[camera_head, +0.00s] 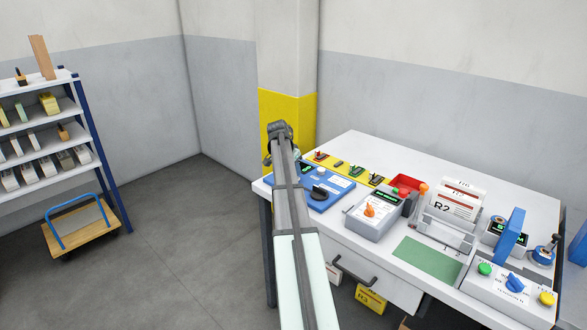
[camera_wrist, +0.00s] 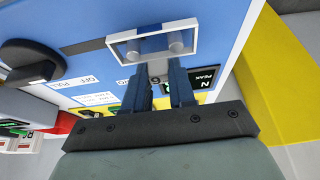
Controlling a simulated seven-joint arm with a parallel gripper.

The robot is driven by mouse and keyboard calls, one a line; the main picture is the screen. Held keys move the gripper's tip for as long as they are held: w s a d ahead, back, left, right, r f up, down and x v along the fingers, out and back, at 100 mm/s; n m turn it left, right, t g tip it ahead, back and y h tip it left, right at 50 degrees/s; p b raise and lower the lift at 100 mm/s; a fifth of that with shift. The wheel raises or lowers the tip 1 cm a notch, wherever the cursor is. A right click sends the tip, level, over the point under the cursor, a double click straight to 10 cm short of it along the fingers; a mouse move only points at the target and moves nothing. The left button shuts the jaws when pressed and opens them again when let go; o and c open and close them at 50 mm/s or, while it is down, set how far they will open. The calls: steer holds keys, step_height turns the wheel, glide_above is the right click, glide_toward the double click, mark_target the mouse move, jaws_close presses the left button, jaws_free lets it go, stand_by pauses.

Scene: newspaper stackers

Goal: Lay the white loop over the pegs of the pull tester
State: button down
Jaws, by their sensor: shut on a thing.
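The white loop (camera_wrist: 152,23), a rectangular frame, shows in the wrist view just beyond my gripper (camera_wrist: 160,80). My gripper is shut on the loop's near side. Two pale round pegs (camera_wrist: 177,46) of the pull tester show inside the loop's opening. I cannot tell whether the loop is around them or still above them. The pull tester (camera_wrist: 85,20) is a blue unit with a black knob, an OFF/PULL label and a PEAK display. In the head view the pull tester (camera_head: 325,204) is at the table's left end. My arm hides the gripper and loop there.
Right of the tester are a grey box with an orange knob (camera_head: 369,211), a red bin (camera_head: 405,184), a card rack (camera_head: 445,235) and a green mat (camera_head: 427,258). A yellow strip with small parts (camera_head: 346,172) lies behind. A shelf (camera_head: 65,120) stands left.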

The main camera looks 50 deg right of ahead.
steer(key=shift+f, duration=0.7)
steer(key=c, duration=0.9)
jaws_free()
steer(key=shift+o, duration=0.2)
steer(key=d+r+v, duration=0.1)
steer(key=d+v, duration=0.1)
steer(key=v, duration=1.8)
steer(key=shift+d+r, duration=0.2)
steer(key=shift+d, duration=0.05)
